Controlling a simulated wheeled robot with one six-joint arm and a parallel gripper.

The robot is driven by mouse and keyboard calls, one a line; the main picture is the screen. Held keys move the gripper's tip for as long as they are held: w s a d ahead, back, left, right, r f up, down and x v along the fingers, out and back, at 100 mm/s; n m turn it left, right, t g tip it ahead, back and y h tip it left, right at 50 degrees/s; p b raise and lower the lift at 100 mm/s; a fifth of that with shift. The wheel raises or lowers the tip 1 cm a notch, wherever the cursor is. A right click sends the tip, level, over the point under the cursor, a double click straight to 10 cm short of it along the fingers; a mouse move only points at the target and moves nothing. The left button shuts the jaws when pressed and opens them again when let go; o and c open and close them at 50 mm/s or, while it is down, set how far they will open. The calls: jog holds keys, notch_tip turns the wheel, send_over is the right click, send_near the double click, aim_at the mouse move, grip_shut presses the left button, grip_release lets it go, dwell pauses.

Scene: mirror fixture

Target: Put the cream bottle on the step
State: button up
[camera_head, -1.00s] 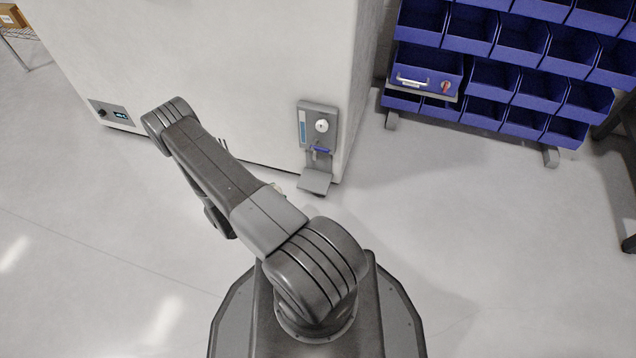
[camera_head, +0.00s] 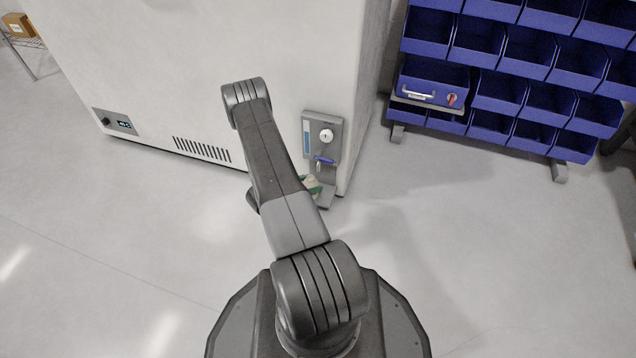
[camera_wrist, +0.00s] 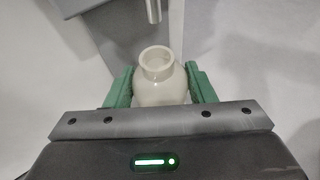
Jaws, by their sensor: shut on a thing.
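The cream bottle (camera_wrist: 160,88) stands between the two green fingers of my gripper (camera_wrist: 161,84) in the wrist view, its open mouth facing the camera. The gripper is shut on the bottle's body. In the head view a small bit of the bottle (camera_head: 314,188) and a green finger show beside my forearm, in front of the grey step (camera_head: 327,198). The step is the low ledge at the foot of the wall fixture (camera_head: 323,140). My arm hides part of it. I cannot tell whether the bottle touches the step.
The fixture has a white round knob (camera_head: 326,135), a blue lever (camera_head: 324,160) and a metal spout, also in the wrist view (camera_wrist: 153,10), just beyond the bottle's mouth. A large white cabinet (camera_head: 250,60) carries it. A rack of blue bins (camera_head: 500,90) stands right. The floor between is clear.

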jog(key=d, duration=0.1)
jog(key=w+d+b, duration=0.1)
jog(key=w+d, duration=0.1)
jog(key=shift+w+f, duration=0.15)
jog(key=shift+f, duration=0.15)
jog(key=shift+f+b, duration=0.5)
jog(key=shift+f, duration=0.05)
jog(key=shift+a+r, duration=0.1)
jog(key=o, duration=0.7)
